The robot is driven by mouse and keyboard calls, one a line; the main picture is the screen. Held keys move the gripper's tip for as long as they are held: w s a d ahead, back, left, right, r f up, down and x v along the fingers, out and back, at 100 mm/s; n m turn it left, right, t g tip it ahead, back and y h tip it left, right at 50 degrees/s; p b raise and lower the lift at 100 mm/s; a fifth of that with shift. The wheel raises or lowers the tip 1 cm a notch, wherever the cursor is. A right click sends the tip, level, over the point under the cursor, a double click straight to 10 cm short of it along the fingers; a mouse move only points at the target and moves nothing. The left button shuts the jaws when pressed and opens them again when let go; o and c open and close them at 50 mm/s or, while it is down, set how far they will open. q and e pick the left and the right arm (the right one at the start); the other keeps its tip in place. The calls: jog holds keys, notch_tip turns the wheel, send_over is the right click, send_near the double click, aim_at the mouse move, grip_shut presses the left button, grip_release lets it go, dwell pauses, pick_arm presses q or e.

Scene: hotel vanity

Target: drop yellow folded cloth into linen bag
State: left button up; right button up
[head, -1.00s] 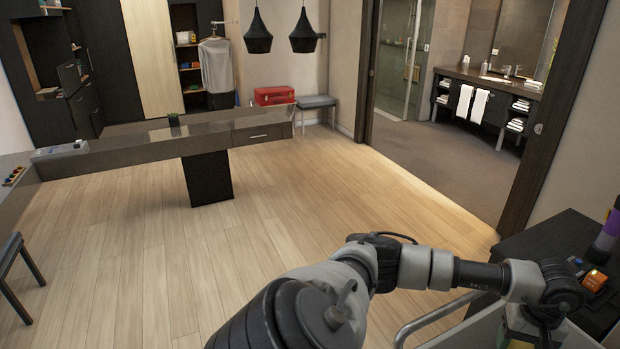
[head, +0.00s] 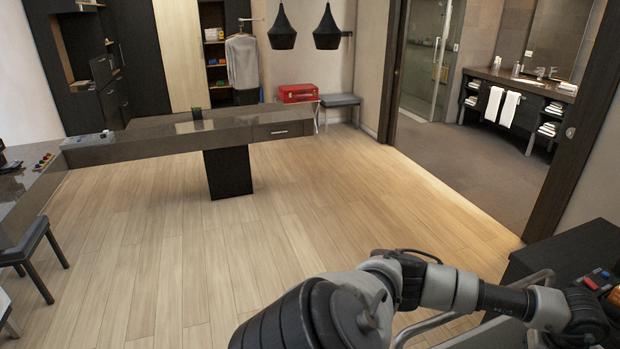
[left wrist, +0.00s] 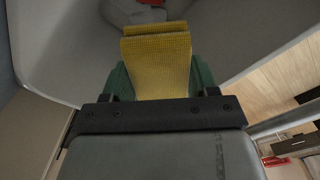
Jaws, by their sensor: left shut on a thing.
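The yellow folded cloth (left wrist: 158,62) is in the left wrist view, pinched between the green fingers of my left gripper (left wrist: 160,80). A pale grey, curved, open-topped container, apparently the linen bag (left wrist: 70,55), spreads around and beyond the cloth. The cloth appears over its opening; its height above the bottom cannot be told. A red thing (left wrist: 150,2) shows at the top edge, partly cut off. In the head view my left arm reaches to the lower right, and its gripper is out of frame. My right gripper is in neither current view.
A metal rail (head: 470,318) runs beside my left arm. A dark cabinet (head: 550,250) with small items stands at the right. A long desk (head: 190,130) and a chair (head: 35,250) are to the left. The wooden floor between is clear.

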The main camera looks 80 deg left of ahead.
pick_arm(q)
jog(key=shift+s, duration=0.1)
pick_arm(e)
jog(key=shift+w, duration=0.1)
pick_arm(q)
jog(key=o, duration=0.5)
jog(key=shift+c, duration=0.2)
jog(key=o, duration=0.5)
jog(key=shift+c, duration=0.2)
pick_arm(e)
jog(key=shift+s, duration=0.9)
pick_arm(q)
notch_tip(320, 180, up, 10)
jog(key=b, duration=0.3)
jog(key=shift+r, duration=0.45)
pick_arm(e)
jog(key=f, duration=0.3)
jog(key=shift+w+d+f, duration=0.15)
jog(key=shift+w+d, duration=0.05)
jog(key=shift+w, duration=0.1)
